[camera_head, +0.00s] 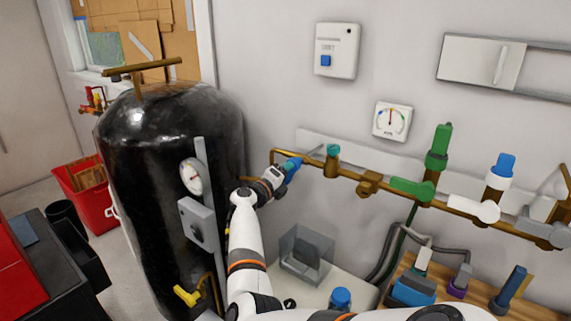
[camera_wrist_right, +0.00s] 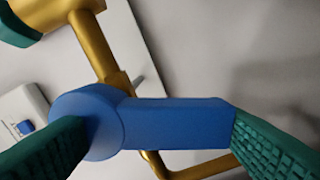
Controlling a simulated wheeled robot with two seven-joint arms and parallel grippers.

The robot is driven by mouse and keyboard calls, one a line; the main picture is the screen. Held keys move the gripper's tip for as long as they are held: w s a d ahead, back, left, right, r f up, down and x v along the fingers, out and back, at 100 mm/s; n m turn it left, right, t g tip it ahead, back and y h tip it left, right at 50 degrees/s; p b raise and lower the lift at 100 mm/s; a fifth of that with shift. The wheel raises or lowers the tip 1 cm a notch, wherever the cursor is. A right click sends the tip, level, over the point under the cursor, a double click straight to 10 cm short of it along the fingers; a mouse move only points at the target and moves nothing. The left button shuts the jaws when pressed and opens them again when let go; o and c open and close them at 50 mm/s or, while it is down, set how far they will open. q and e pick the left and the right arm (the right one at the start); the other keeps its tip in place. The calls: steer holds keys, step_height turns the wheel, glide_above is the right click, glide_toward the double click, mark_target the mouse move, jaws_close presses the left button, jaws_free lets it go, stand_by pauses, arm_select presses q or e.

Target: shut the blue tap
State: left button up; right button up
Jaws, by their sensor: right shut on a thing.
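The blue tap (camera_head: 292,166) is at the left end of the brass pipe on the wall, just left of a teal-topped valve. In the right wrist view its blue handle (camera_wrist_right: 175,123) lies crosswise to the brass pipe (camera_wrist_right: 93,38) behind it. My right gripper (camera_head: 285,171) is at this tap. Its green ridged fingers sit at the two ends of the handle in the right wrist view, one at the round hub and one at the tip, and are shut on it. My left gripper is not in view.
To the right along the pipe are a teal valve (camera_head: 333,151), green levers (camera_head: 412,188), a white lever (camera_head: 475,208) and a grey one (camera_head: 540,228). A black tank (camera_head: 165,190) stands left of my right arm. A clear box (camera_head: 305,252) is below the pipe.

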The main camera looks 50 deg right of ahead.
steer(key=shift+s+d+n+p, duration=0.1)
steer(key=shift+s+n+p, duration=0.25)
steer(key=shift+n+p, duration=0.7)
steer(key=shift+s+d+n+p, duration=0.1)
steer(key=shift+s+n+p, duration=0.25)
steer(key=shift+n+p, duration=0.65)
steer(key=shift+n, duration=0.35)
steer(key=o, duration=1)
steer(key=shift+s, duration=0.1)
steer(key=o, duration=0.4)
steer(key=shift+f, duration=0.1)
steer(key=shift+a, duration=0.5)
steer(key=shift+s+a+p, duration=0.15)
steer(key=shift+a+p, duration=0.35)
steer(key=shift+a, duration=1.3)
steer(key=shift+s+a+p, duration=0.2)
steer(key=shift+a+p, duration=0.3)
steer(key=shift+a, duration=1.35)
steer(key=shift+s+a+p, duration=0.15)
steer(key=shift+a+p, duration=0.35)
steer(key=shift+a, duration=1.3)
